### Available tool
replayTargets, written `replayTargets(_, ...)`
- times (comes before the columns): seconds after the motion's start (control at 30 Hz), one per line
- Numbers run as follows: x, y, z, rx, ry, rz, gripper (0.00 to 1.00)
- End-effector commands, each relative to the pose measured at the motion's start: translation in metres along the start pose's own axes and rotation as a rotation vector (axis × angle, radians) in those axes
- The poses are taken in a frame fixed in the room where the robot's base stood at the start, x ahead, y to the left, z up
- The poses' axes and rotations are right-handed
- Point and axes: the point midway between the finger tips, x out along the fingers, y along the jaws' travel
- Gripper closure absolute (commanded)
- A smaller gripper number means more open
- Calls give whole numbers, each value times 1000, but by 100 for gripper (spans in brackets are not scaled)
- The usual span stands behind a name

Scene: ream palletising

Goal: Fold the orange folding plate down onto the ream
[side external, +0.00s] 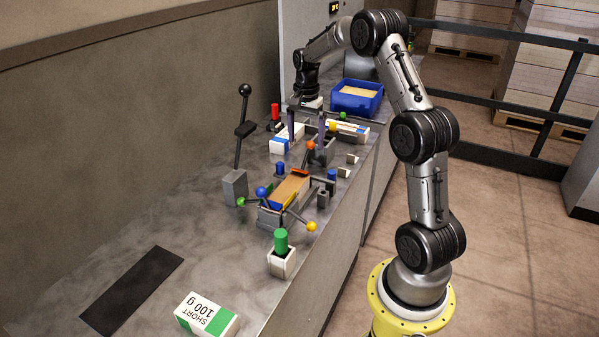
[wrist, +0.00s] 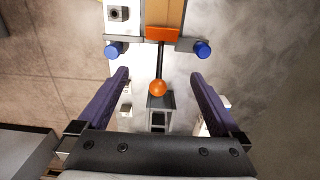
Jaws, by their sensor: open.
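The ream (side external: 291,189), with a tan top, lies in a grey fixture on the bench; its end also shows at the top of the wrist view (wrist: 164,12). The orange folding plate (side external: 300,172) is at the ream's far end, and in the wrist view (wrist: 162,34) it shows as a short orange block. A dark rod runs from it to an orange ball knob (wrist: 158,88), which also shows in the side view (side external: 310,146). My gripper (wrist: 160,74) is open and empty. Its purple fingers appear on either side of the rod and knob, apart from them.
Blue knobs (wrist: 203,49) (wrist: 115,49) flank the plate. Blue, green and yellow (side external: 312,226) ball levers surround the fixture's near end. A green-topped post (side external: 281,242) and a "SHORT 100 g" pack (side external: 207,315) stand nearer. A blue bin (side external: 357,97) is behind. The bench's left front is mostly clear.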

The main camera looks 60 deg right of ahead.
Motion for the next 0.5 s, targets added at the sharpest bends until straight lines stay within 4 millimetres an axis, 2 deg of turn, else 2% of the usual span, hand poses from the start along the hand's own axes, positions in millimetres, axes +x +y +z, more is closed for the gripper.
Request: replayTargets(0.5, -44, 0, 0, 0, 0, 0, 0)
